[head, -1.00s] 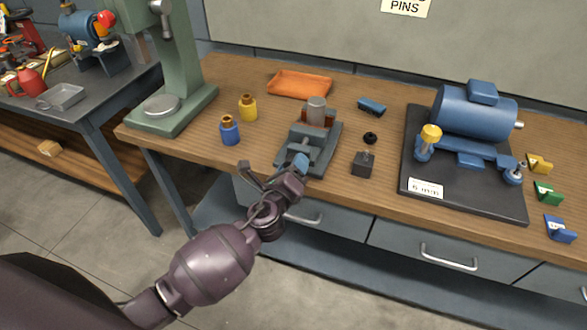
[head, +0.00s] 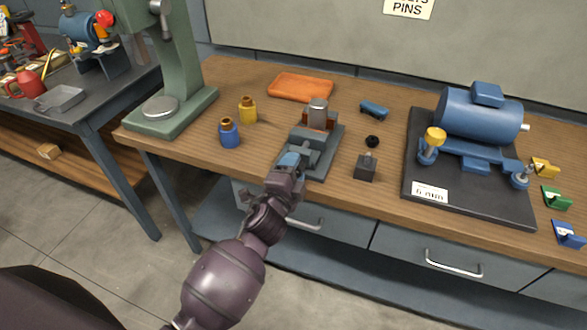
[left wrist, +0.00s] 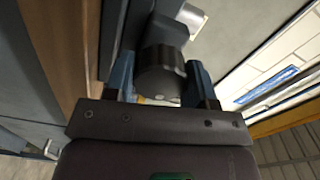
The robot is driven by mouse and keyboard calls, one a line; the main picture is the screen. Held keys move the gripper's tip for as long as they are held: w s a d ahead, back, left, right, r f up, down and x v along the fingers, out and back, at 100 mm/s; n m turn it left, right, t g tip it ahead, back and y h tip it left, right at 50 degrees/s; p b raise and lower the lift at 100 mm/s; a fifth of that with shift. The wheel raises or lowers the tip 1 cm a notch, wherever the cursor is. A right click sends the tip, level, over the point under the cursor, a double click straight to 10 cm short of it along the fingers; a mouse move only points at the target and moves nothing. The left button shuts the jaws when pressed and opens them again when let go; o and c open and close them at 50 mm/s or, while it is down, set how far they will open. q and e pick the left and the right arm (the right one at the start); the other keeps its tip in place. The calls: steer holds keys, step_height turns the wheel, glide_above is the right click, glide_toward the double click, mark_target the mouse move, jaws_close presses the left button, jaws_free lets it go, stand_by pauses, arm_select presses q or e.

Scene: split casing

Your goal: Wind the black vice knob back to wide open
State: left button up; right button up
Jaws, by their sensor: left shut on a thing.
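The grey vice (head: 322,158) stands at the front edge of the wooden bench. A grey cylinder (head: 318,107) with a brown part below it stands upright at the vice's back; I cannot tell whether the jaws touch it. In the left wrist view the black vice knob (left wrist: 162,72) sits between the two blue fingers of my left gripper (left wrist: 161,80). The gripper is shut on the knob. In the head view my left gripper (head: 289,161) covers the knob at the vice's front. My right gripper is not in view.
A blue bottle (head: 229,133) and a yellow bottle (head: 248,110) stand left of the vice. A dark block with a post (head: 366,167) stands to its right. An orange tray (head: 300,88) lies behind. A blue motor (head: 478,112) on a black plate (head: 465,208) is farther right.

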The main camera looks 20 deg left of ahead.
arm_select(q)
steer(key=n, duration=0.3)
steer(key=n+p, duration=0.1)
steer(key=n, duration=0.2)
steer(key=shift+r+n+p, duration=0.15)
steer(key=shift+n+p, duration=0.15)
steer(key=shift+p, duration=0.05)
steer(key=n+p, duration=0.1)
steer(key=n, duration=0.1)
steer(key=shift+n, duration=0.3)
steer(key=n+p, duration=0.1)
steer(key=n, duration=0.2)
steer(key=shift+n+p, duration=0.3)
steer(key=shift+p, duration=0.05)
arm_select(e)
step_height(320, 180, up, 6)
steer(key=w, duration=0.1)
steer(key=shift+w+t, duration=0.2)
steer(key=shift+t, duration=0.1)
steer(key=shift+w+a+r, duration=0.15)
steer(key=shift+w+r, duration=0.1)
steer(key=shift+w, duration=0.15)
arm_select(q)
steer(key=o, duration=0.9)
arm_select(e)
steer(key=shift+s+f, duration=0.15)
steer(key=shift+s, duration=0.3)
